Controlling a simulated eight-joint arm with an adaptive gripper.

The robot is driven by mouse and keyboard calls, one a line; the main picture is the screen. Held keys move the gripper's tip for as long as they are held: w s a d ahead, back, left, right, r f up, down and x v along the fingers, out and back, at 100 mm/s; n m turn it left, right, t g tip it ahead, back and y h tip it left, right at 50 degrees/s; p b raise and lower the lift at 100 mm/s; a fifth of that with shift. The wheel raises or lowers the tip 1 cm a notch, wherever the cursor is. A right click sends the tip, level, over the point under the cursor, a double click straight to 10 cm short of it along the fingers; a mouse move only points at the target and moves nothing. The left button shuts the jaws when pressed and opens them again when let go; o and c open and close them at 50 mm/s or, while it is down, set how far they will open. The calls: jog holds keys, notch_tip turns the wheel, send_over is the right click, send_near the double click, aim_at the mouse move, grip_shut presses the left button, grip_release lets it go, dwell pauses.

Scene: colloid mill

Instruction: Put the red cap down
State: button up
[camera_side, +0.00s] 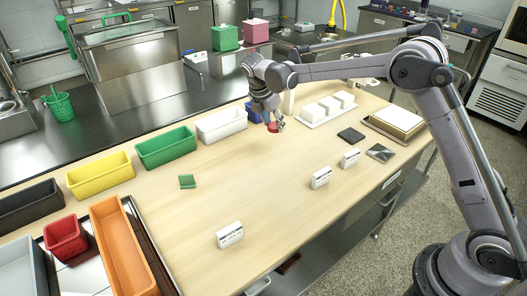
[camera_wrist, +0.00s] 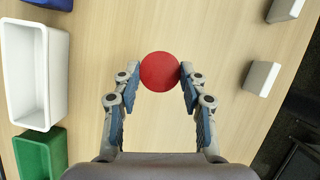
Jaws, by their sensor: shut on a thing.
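The red cap (camera_wrist: 160,72) is a round disc held between the two fingertips of my gripper (camera_wrist: 159,80) in the wrist view. In the side view the red cap (camera_side: 273,127) shows just under my gripper (camera_side: 272,122), over the light wooden table (camera_side: 262,190). My gripper is shut on the cap, with its fingers pointing down. The cap looks to be above the tabletop, but the exact gap is hard to tell.
A white bin (camera_side: 222,124), a green bin (camera_side: 166,147) and a yellow bin (camera_side: 100,175) line the table's back edge. A blue bin (camera_side: 254,112) is partly hidden behind my gripper. White blocks sit on a tray (camera_side: 313,122). The table's middle is mostly clear.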

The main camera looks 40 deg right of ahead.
jog(key=s+d+n+t, duration=0.1)
jog(key=s+d+n, duration=0.25)
jog(key=d, duration=1.35)
send_over(284, 139)
jog(key=a, duration=0.1)
jog(key=shift+n+t+y, duration=0.3)
jog(key=shift+n, duration=0.15)
jog(key=f, duration=0.6)
jog(key=shift+s+a+f, duration=0.15)
jog(key=shift+s+f, duration=0.05)
jog(key=shift+s, duration=0.05)
jog(key=shift+f, duration=2)
jog(key=o, duration=0.7)
jog(key=shift+f, duration=0.1)
